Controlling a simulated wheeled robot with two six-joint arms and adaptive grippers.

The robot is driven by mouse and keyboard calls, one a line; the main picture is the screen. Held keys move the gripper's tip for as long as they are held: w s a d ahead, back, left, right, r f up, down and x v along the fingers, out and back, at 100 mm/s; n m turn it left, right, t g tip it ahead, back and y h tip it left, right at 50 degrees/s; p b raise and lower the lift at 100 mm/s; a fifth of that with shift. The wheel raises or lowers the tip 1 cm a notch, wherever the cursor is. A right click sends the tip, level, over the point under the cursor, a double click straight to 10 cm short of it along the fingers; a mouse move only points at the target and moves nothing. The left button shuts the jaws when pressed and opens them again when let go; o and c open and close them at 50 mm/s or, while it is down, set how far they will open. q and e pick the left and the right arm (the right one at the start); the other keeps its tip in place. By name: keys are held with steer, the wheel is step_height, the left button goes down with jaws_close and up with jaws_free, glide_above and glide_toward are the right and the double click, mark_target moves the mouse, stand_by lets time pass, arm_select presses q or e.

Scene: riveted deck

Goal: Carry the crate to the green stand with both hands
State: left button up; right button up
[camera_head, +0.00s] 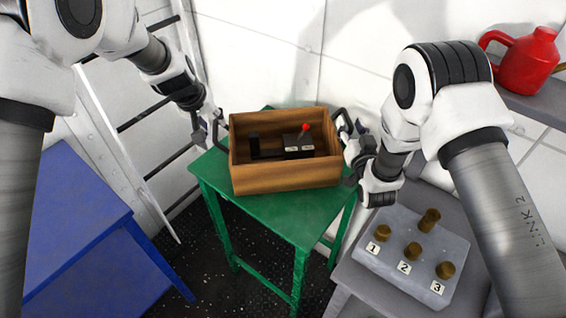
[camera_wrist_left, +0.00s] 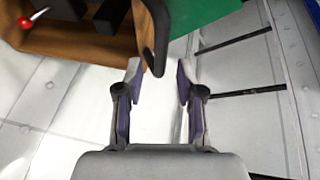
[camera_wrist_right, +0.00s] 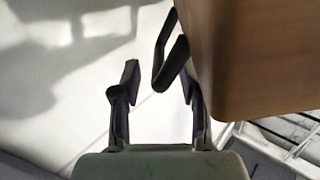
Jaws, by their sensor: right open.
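The brown wooden crate (camera_head: 285,178) appears to rest upright on the green stand (camera_head: 312,213), close to level. It holds dark objects and a box with a red-knobbed lever (camera_head: 299,147). My left gripper (camera_head: 216,124) is at the crate's left side. In the left wrist view its fingers (camera_wrist_left: 159,82) are open, with the dark handle (camera_wrist_left: 158,45) just ahead near the left fingertip. My right gripper (camera_head: 348,140) is at the right side. In the right wrist view its fingers (camera_wrist_right: 160,82) are open, with the other handle (camera_wrist_right: 170,62) near the right fingertip. Neither grips a handle.
A blue table (camera_head: 75,225) stands at the left, before a ladder-like rack (camera_head: 150,120). A grey table at the right bears a block with numbered brass knobs (camera_head: 412,262). A red jug (camera_head: 526,62) sits on a shelf at the upper right. White walls rise behind the stand.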

steer(key=shift+s+r, duration=0.15)
steer(key=shift+s, duration=0.1)
arm_select(q)
steer(key=v, duration=0.9)
arm_select(e)
steer(key=s, duration=0.7)
steer(key=shift+s+d, duration=0.2)
steer(key=shift+d, duration=0.25)
arm_select(q)
steer(key=shift+f, duration=0.1)
